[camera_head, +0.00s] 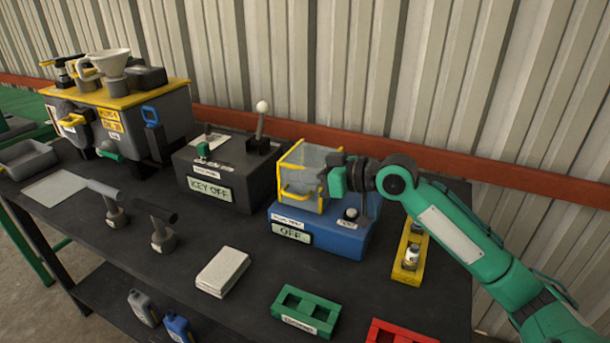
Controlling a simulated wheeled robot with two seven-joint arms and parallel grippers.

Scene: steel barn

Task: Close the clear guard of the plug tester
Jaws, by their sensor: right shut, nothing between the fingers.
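The plug tester (330,240) is a blue box with an "OFF" label on its front, at the right of the bench's back row. Its clear guard (302,172), with yellow edges, stands on the left part of the blue base. Whether the guard is fully down cannot be told. My right gripper (336,180) comes in from the right and is shut and empty at the guard's right side. Whether it touches the guard is unclear. A round button (351,214) shows on the base's right part, below the gripper. My left gripper is out of view.
A dark "KEY OFF" box (222,190) with a lever stands left of the tester. A yellow rack (409,262) with small parts lies to its right. A cloth (222,271), a green tray (306,312) and a red tray (390,332) lie in front.

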